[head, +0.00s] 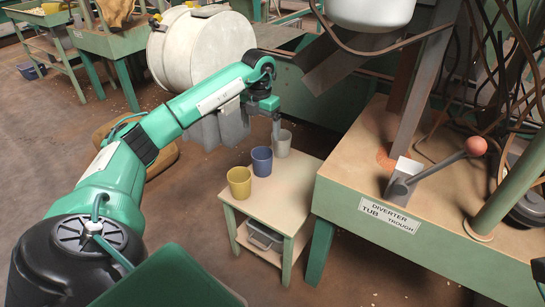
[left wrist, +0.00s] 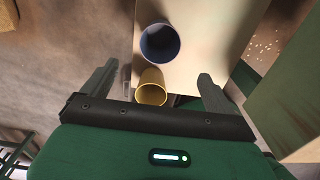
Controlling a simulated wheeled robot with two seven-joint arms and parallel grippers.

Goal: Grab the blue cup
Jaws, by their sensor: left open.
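In the left wrist view the open fingers (left wrist: 153,80) appear on both sides of the yellow cup (left wrist: 152,88), with the blue cup (left wrist: 160,42) farther up the picture.
A green bench (head: 420,215) with a "DIVERTER TUB TROUGH" label and a red-knobbed lever (head: 440,172) stands right of the stand. A metal chute (head: 340,62) slopes above. A grey bin (head: 264,236) sits on the lower shelf. A large pale drum (head: 200,50) stands behind my arm.

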